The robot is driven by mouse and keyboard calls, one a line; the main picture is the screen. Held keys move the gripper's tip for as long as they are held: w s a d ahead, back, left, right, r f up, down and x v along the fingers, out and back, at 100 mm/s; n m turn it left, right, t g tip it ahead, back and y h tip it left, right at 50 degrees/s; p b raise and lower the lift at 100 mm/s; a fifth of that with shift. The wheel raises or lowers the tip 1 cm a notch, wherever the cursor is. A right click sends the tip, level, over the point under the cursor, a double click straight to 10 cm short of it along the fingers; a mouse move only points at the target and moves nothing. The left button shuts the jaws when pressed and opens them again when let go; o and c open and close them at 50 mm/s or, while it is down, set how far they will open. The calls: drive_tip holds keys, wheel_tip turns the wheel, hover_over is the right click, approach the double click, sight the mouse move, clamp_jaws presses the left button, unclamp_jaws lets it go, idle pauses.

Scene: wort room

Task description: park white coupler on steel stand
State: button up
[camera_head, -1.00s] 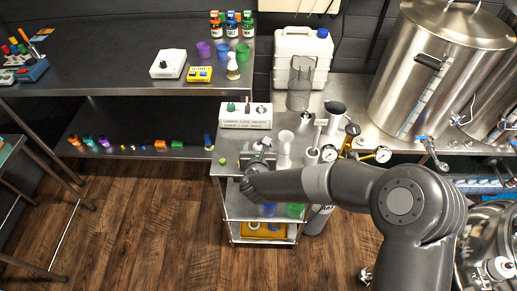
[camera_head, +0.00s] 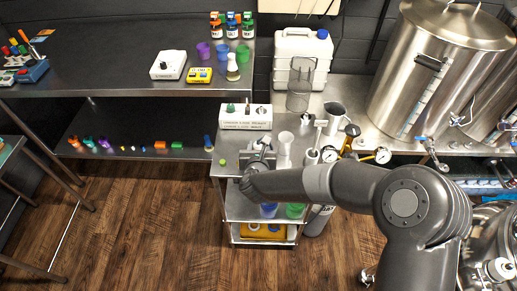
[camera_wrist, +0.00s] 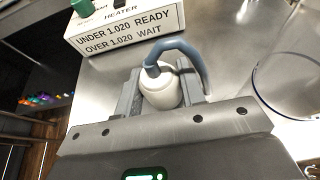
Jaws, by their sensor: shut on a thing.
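The white coupler (camera_wrist: 160,92) is a rounded white piece with a grey-blue curved hose (camera_wrist: 178,48) at its top. In the wrist view it sits between the two fingers of my gripper (camera_wrist: 163,96), which is shut on it. In the head view my gripper (camera_head: 258,158) is over the left part of the small steel cart top, and the coupler is mostly hidden there. Steel upright pieces stand to its right, one a short steel cylinder (camera_head: 311,156); I cannot tell which is the steel stand.
A white heater box (camera_head: 246,116) with printed text stands behind my gripper. A pale clear cylinder (camera_head: 285,149) is close on the right; its round rim shows in the wrist view (camera_wrist: 256,82). Gauges (camera_head: 382,155) and a black-topped part crowd the right.

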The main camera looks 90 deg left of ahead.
wheel_tip(320, 180, up, 17)
drive_tip(key=shift+w+a+f, duration=0.15)
drive_tip(key=w+a, duration=0.2)
drive_tip(key=w, duration=0.2)
drive_tip(key=w+a+r+n+g, duration=0.1)
drive_tip(key=w+a, duration=0.1)
drive_tip(key=w, duration=0.2)
drive_tip(key=w+a+n+g, duration=0.1)
drive_tip(key=w+a, duration=0.2)
drive_tip(key=w, duration=0.1)
drive_tip(key=shift+r, duration=0.3)
drive_tip(key=w+a+f+n+g, duration=0.1)
drive_tip(key=w+f, duration=0.3)
drive_tip(key=w, duration=0.9)
drive_tip(key=shift+a+f+n+g+h, duration=0.2)
drive_tip(key=shift+a+n+g+h, duration=0.3)
drive_tip(key=shift+g, duration=0.4)
hover_over(307, 113)
drive_tip(key=shift+n, duration=0.3)
wheel_tip(307, 113, down, 7)
drive_tip(key=shift+w+f, duration=0.1)
drive_tip(key=shift+f, duration=0.1)
drive_tip(key=shift+a+f, duration=0.1)
drive_tip(key=shift+f, duration=1.95)
